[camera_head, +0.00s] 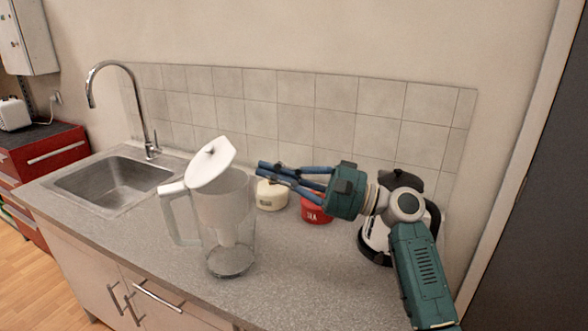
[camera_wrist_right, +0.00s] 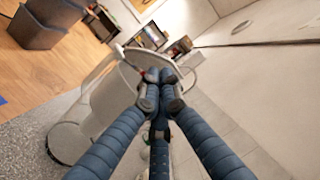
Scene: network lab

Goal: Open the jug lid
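The clear jug (camera_head: 238,240) stands upright on the counter, with a white handle (camera_head: 181,222) on its left. Its white lid (camera_head: 212,160) is tilted up, its far right side raised and its near left side low beside the handle top. My right gripper (camera_head: 262,171) reaches in from the right, its blue fingers just right of the jug's top and seemingly apart from the lid. In the right wrist view, the fingertips (camera_wrist_right: 160,78) meet with nothing seen between them, and the jug (camera_wrist_right: 108,100) is behind them. My left gripper is not in view.
A cream container (camera_head: 271,196) and a red container (camera_head: 316,209) stand behind the jug. A black and white appliance (camera_head: 374,240) stands behind my right arm. The sink (camera_head: 115,180) and tap are to the left. The front counter right of the jug is clear.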

